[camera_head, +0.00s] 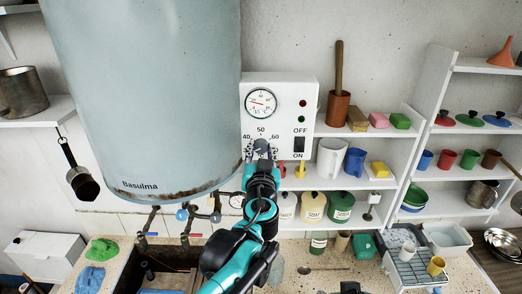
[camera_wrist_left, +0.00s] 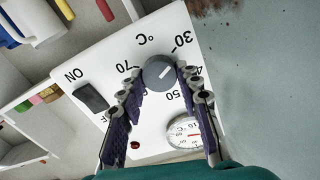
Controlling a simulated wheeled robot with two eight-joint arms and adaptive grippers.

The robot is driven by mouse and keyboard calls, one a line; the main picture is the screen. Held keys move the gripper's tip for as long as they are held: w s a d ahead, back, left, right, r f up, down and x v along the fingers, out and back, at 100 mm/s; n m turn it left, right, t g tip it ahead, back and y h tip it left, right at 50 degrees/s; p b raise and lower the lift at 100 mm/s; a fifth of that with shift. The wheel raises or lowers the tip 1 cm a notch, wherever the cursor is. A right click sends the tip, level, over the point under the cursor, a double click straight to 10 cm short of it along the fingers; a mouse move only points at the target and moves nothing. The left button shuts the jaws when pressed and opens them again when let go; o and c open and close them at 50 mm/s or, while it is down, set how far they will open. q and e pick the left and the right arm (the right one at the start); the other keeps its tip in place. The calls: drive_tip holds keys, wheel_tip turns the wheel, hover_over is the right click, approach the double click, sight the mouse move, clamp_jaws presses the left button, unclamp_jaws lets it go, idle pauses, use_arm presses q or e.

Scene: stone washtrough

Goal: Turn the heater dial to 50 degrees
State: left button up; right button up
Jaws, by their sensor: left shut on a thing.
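The heater dial (camera_wrist_left: 158,72) is a round grey knob with a white mark on a white control panel (camera_wrist_left: 68,60). In the wrist view its mark points between the 30 and the 40. My left gripper (camera_wrist_left: 160,85) is shut on the dial, one finger on each side. In the head view the dial (camera_head: 261,146) shows just above my left gripper (camera_head: 262,157), which covers the lower scale. The panel (camera_head: 285,88) carries a round gauge (camera_head: 262,103), and its black ON/OFF switch (camera_head: 299,147) shows below the OFF label. Only a dark part at the bottom edge may be my right gripper (camera_head: 350,287).
A large blue-grey boiler (camera_head: 150,90) stands close to the left of the panel. Shelves (camera_head: 400,140) with cups, soaps and jars are at the right. Below are pipes with taps (camera_head: 185,213) and the stone trough (camera_head: 115,275).

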use_arm(q)
drive_tip(key=m+b, duration=0.1)
drive_tip(key=m, duration=0.4)
drive_tip(key=shift+m, duration=0.3)
drive_tip(key=m, duration=0.6)
drive_tip(key=shift+f+b, duration=0.1)
drive_tip(key=shift+b, duration=0.3)
drive_tip(key=m, duration=0.5)
drive_tip(key=shift+m+b, duration=0.3)
drive_tip(key=shift+m, duration=0.1)
drive_tip(key=m, duration=0.5)
drive_tip(key=shift+m, duration=0.4)
drive_tip(key=o, duration=1.2)
drive_tip(key=shift+c, duration=0.2)
drive_tip(key=shift+s, duration=0.1)
